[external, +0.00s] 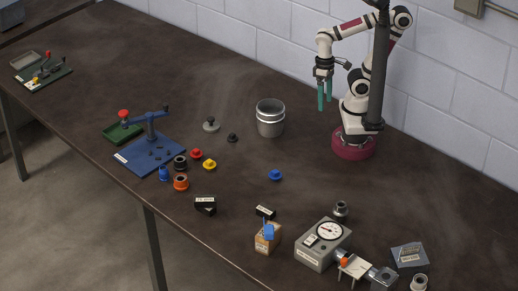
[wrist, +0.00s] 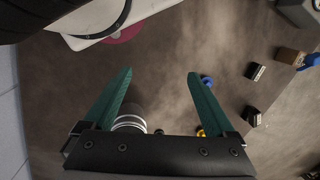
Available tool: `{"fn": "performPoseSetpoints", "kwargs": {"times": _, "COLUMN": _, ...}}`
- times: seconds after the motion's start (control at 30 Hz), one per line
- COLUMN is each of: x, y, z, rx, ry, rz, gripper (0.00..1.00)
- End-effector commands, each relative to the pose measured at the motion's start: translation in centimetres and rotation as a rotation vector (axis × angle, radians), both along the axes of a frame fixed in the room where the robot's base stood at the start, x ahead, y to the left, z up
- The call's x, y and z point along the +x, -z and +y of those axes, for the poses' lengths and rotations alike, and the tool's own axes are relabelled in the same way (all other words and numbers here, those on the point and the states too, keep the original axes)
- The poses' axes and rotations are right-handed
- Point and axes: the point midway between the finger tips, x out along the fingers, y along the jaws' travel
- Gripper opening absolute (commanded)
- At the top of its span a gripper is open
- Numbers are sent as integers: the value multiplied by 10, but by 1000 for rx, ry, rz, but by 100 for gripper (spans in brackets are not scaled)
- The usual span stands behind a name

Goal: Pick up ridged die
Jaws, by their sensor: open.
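My gripper (external: 324,95) is open and empty, raised above the table in front of my arm. In the wrist view its two green fingers stand wide apart (wrist: 160,74) with bare table between them. Small dies lie on the table: grey (external: 211,125), black (external: 232,138), red (external: 196,153), yellow (external: 210,164) and blue (external: 275,175). The blue die (wrist: 207,80) shows just beyond the right finger in the wrist view, and the yellow die (wrist: 201,131) is partly hidden. Ridges are too small to make out, so I cannot tell which die is the ridged one.
A metal pot (external: 270,119) stands between the dies and my arm. A blue lever press (external: 150,148) is at the left, with an orange ring (external: 181,182) nearby. A grey dial gauge box (external: 322,244) and a cardboard box (external: 268,238) stand in front.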

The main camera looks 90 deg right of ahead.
Motion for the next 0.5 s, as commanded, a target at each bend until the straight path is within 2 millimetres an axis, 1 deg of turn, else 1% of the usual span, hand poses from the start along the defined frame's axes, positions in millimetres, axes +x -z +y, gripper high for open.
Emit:
{"fn": "performPoseSetpoints", "kwargs": {"times": 0.07, "x": -3, "y": 4, "z": 18, "rx": 64, "ry": -23, "rz": 60, "gripper": 90}}
{"fn": "performPoseSetpoints", "kwargs": {"times": 0.13, "x": -10, "y": 8, "z": 59, "rx": 207, "ry": -56, "rz": 189, "gripper": 90}}
{"fn": "performPoseSetpoints", "kwargs": {"times": 0.17, "x": -15, "y": 9, "z": 82, "rx": 287, "ry": -66, "rz": 264, "gripper": 90}}
{"fn": "performPoseSetpoints", "kwargs": {"times": 0.2, "x": -21, "y": 9, "z": 115, "rx": 400, "ry": -69, "rz": 374, "gripper": 90}}
{"fn": "performPoseSetpoints", "kwargs": {"times": 0.23, "x": -25, "y": 8, "z": 141, "rx": 485, "ry": -58, "rz": 456, "gripper": 90}}
{"fn": "performPoseSetpoints", "kwargs": {"times": 0.27, "x": -27, "y": 8, "z": 166, "rx": 565, "ry": -34, "rz": 535, "gripper": 90}}
{"fn": "performPoseSetpoints", "kwargs": {"times": 0.3, "x": -29, "y": 9, "z": 197, "rx": 659, "ry": 14, "rz": 631, "gripper": 90}}
{"fn": "performPoseSetpoints", "kwargs": {"times": 0.33, "x": -29, "y": 13, "z": 220, "rx": 720, "ry": 65, "rz": 697, "gripper": 90}}
{"fn": "performPoseSetpoints", "kwargs": {"times": 0.37, "x": -27, "y": 20, "z": 240, "rx": 771, "ry": 126, "rz": 752, "gripper": 90}}
{"fn": "performPoseSetpoints", "kwargs": {"times": 0.4, "x": -23, "y": 35, "z": 265, "rx": 822, "ry": 221, "rz": 807, "gripper": 90}}
{"fn": "performPoseSetpoints", "kwargs": {"times": 0.47, "x": -19, "y": 66, "z": 293, "rx": 860, "ry": 370, "rz": 849, "gripper": 90}}
{"fn": "performPoseSetpoints", "kwargs": {"times": 0.5, "x": -17, "y": 90, "z": 305, "rx": 866, "ry": 462, "rz": 851, "gripper": 90}}
